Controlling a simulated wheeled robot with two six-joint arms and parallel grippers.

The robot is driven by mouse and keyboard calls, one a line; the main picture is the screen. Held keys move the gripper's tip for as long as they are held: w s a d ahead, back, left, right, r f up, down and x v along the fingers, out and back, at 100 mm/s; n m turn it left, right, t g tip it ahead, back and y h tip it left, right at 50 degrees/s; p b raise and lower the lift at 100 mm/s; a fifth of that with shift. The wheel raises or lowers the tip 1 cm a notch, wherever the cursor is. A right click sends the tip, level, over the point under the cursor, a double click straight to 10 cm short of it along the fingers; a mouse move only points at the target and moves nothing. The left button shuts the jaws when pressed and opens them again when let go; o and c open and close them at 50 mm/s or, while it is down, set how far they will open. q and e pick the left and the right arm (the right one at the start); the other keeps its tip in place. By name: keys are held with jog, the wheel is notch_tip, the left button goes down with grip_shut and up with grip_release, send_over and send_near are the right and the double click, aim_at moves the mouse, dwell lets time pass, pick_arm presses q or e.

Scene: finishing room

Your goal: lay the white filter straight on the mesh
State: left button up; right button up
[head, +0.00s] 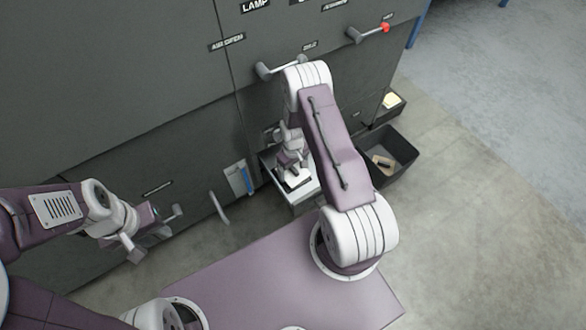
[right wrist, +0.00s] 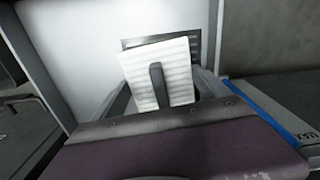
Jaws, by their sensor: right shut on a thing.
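The white filter (right wrist: 183,62) is a pleated pad in the right wrist view, with a dark finger of my right gripper (right wrist: 158,86) across its front. My right gripper (head: 291,172) is shut on it, low at the cabinet, above an open pull-out tray (head: 305,192). The filter also shows as a small white patch (head: 297,181) in the head view. A dark patch, apparently the mesh (right wrist: 195,43), shows behind the filter's top and right edges. The filter looks turned against it; contact cannot be told. My left gripper (head: 134,244) is at the lower left, away from the tray; its jaws are unclear.
The dark grey cabinet (head: 120,90) has several lever handles, one red-tipped (head: 384,28). A blue-and-white gauge strip (head: 240,178) is left of the tray. A black bin (head: 402,160) with a pale item and a smaller bin (head: 393,103) stand right. The floor further right is clear.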

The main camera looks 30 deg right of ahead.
jog(key=shift+f, duration=0.25)
jog(key=o, duration=1.2)
jog(key=shift+o, duration=0.2)
notch_tip(320, 180, up, 9)
jog(key=p, duration=0.5)
jog(key=shift+f, duration=0.1)
jog(key=shift+r, duration=0.2)
